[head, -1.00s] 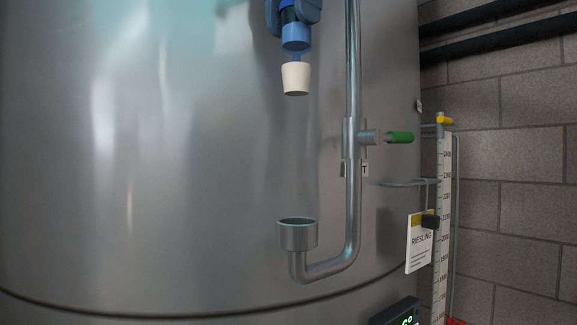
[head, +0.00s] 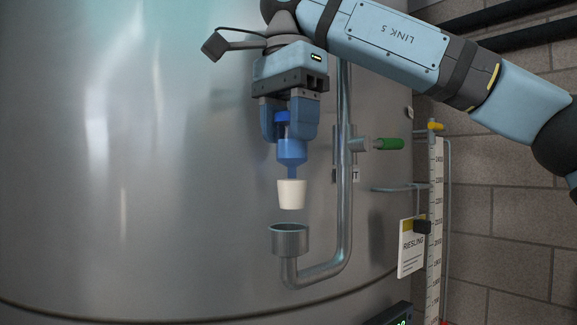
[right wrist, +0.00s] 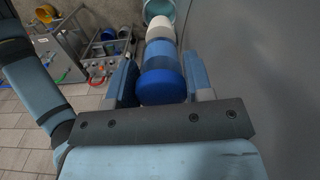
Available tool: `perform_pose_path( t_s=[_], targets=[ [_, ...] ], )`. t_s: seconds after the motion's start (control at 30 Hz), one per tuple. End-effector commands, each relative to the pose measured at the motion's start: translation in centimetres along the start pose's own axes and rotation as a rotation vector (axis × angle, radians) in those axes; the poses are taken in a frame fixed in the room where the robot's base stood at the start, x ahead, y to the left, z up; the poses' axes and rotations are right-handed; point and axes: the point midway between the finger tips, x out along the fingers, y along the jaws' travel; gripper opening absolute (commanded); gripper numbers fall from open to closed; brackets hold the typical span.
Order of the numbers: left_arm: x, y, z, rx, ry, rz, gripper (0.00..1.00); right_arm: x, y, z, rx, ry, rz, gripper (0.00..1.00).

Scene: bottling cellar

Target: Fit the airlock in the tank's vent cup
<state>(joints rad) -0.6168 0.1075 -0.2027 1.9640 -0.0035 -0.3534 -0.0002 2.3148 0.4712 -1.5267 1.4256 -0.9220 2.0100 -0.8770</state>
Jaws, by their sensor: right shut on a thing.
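The airlock (head: 291,152) is a blue, partly clear piece with a dark blue cap and a pale tapered bung (head: 291,194) at its lower end. My right gripper (head: 290,135) is shut on it and holds it upright. The vent cup (head: 290,241) is an open metal cup on the bent pipe in front of the tank (head: 190,170). The bung hangs just above the cup, with a small gap between them. In the right wrist view the airlock (right wrist: 161,84) sits between the fingers, and the cup (right wrist: 159,8) shows partly behind the bung. My left gripper is not in view.
The vent pipe (head: 345,215) rises close to the right of the gripper, with a green-handled valve (head: 388,144). Further right are a Riesling tag (head: 412,250) and a level scale (head: 434,220). The space left of the cup is clear.

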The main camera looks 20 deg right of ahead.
Motion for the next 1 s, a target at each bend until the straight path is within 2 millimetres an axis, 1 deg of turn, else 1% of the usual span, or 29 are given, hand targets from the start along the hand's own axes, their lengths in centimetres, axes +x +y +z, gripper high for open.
perform_pose_path(
  t_s=[0.03,0.27,0.43,0.53,0.73,0.77,0.8,0.83,0.87,1.0],
  targets=[
    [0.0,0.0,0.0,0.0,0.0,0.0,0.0,0.8,0.0,0.0,-0.003,-0.002,0.004,0.1],
    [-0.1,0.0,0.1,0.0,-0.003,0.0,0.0,2.6,0.0,0.0,-0.002,-0.001,0.003,0.1],
    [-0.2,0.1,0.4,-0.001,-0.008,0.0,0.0,4.8,-0.1,0.0,-0.003,-0.001,0.003,0.1],
    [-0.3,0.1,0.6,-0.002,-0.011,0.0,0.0,5.4,0.0,0.0,-0.001,-0.001,0.002,0.1],
    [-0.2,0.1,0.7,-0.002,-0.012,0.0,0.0,5.4,0.0,0.0,0.0,0.001,0.001,0.1],
    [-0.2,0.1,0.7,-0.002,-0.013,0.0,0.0,5.4,0.0,0.0,0.0,0.001,0.001,0.54],
    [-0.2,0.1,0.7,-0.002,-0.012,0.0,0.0,5.4,0.0,0.0,0.0,0.001,0.001,0.63],
    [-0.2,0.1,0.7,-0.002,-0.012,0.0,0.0,5.4,0.0,0.0,0.0,0.001,0.001,0.7],
    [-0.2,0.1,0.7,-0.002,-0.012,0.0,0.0,5.4,0.0,0.0,0.0,0.001,0.001,0.72],
    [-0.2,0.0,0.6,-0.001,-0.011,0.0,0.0,5.4,0.0,0.0,-0.001,0.0,0.001,0.72]
  ],
)
